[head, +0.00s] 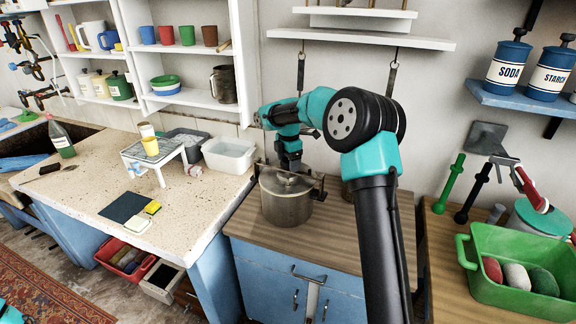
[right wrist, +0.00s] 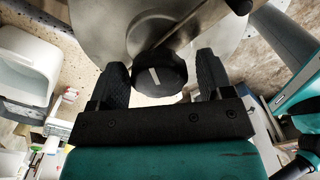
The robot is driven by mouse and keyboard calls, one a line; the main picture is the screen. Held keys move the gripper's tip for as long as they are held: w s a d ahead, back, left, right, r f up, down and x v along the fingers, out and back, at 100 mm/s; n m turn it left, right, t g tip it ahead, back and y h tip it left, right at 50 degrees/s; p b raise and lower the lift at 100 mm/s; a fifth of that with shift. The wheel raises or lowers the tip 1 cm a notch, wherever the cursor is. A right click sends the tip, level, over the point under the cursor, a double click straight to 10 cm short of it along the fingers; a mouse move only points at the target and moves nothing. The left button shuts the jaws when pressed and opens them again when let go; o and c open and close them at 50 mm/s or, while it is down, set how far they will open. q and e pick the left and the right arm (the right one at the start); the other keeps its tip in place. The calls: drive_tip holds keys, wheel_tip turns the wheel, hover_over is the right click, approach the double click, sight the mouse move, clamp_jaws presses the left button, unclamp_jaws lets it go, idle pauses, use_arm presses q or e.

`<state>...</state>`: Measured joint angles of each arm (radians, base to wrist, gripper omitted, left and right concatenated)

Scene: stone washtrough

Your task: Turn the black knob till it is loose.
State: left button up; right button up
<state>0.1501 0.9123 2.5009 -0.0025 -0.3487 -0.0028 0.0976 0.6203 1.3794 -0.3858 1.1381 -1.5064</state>
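The black knob (right wrist: 160,72) has a white mark on its face and sits against a round grey metal surface in the right wrist view. My right gripper (right wrist: 161,66) is open, with one dark finger on each side of the knob. A gap shows between the knob and the right-hand finger; the left-hand finger is very close, and I cannot tell if it touches. In the head view my right arm reaches over the lidded metal pot (head: 286,208) on the wooden counter, and the gripper is down at its lid. The knob is not clear there. My left gripper is not in view.
A bar frame with upright side rods stands around the pot. A white basin (head: 229,155) and small white table (head: 153,156) stand left. A green tub (head: 515,285) with stones is at right. A white shelf (head: 362,38) hangs above.

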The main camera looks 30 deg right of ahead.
drive_tip(key=shift+o, duration=1)
drive_tip(key=shift+a, duration=0.1)
drive_tip(key=m, duration=0.3)
drive_tip(key=shift+m, duration=0.4)
drive_tip(key=m, duration=0.3)
drive_tip(key=shift+m, duration=0.3)
drive_tip(key=m, duration=0.8)
drive_tip(key=shift+m, duration=0.3)
